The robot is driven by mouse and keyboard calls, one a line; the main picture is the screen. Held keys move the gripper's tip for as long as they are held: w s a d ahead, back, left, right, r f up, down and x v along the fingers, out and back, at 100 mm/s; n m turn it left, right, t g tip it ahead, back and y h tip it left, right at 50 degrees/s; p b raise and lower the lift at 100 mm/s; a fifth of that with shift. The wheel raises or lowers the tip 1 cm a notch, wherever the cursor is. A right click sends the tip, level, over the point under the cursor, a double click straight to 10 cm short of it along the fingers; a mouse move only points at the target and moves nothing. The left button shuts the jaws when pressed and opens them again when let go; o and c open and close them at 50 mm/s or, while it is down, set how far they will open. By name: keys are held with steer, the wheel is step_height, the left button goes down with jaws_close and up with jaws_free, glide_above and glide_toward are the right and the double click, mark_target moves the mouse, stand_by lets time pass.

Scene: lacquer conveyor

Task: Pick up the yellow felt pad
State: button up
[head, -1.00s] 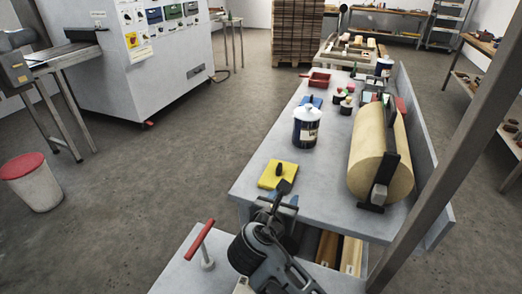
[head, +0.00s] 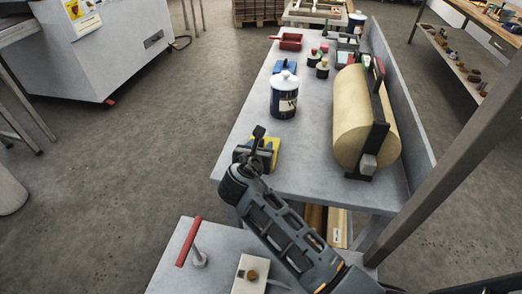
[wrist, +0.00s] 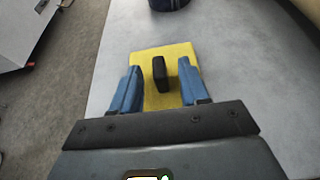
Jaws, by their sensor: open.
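The yellow felt pad (wrist: 180,57) lies flat on the grey table, with a small dark block-like handle (wrist: 160,73) on top of it. In the head view the pad (head: 272,148) is near the table's front left and is mostly hidden behind my arm and gripper. My gripper (wrist: 158,90) is open, with its blue fingers on either side of the dark handle in the wrist view. The fingers overlap the pad in that picture, and I see no contact with the handle. Their exact height above the pad is hard to tell.
A dark blue can with a white lid (head: 284,95) stands behind the pad. A big tan roll on a dark stand (head: 360,120) is to the right. A blue pad (head: 285,67) and red tray (head: 290,41) lie farther back. A red-handled lever (head: 188,241) stands front left.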

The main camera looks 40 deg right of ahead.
steer(key=shift+w+d, duration=0.1)
steer(key=shift+d, duration=0.05)
jaws_close()
stand_by(0.4)
